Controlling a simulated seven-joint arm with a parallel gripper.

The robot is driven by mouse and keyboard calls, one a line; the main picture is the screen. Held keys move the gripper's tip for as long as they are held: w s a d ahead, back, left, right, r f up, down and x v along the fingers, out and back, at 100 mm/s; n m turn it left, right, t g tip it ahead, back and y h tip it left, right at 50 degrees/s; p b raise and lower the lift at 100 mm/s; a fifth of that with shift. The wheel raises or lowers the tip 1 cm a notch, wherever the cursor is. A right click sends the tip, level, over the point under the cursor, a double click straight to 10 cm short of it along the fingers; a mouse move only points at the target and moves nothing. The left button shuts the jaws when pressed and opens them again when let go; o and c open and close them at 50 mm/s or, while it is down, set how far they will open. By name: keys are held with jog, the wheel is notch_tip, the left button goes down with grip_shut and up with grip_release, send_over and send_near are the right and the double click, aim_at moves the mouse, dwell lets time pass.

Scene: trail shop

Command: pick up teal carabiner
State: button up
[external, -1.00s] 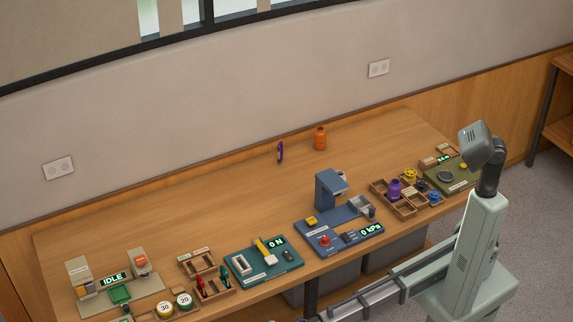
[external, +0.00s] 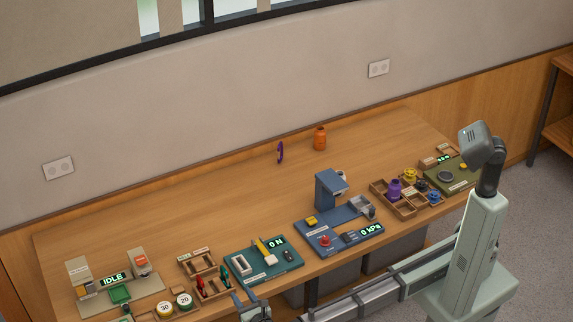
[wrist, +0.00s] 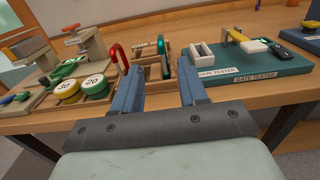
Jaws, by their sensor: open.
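The teal carabiner (wrist: 162,55) stands upright in a small wooden rack (wrist: 160,85), in the right part of it. In the external view the teal carabiner (external: 224,273) is partly hidden by rack walls and small. A red carabiner (wrist: 120,58) stands to its left in the same rack. My gripper (wrist: 158,78) is open and empty, its two blue-grey fingers spread in front of the rack. In the wrist view the teal carabiner shows between and beyond the fingertips. In the external view my gripper (external: 250,306) is at the front edge of the bench.
The gate tester (wrist: 250,62) stands right of the rack. A tray with yellow and green weights (wrist: 82,88) stands to the left. The purple carabiner (external: 280,152) and orange bottle (external: 320,138) stand farther back.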

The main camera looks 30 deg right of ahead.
aim_at(227, 274)
jog(key=w, duration=1.3)
jog(key=shift+w+f, duration=0.1)
jog(key=shift+f, duration=0.05)
grip_shut()
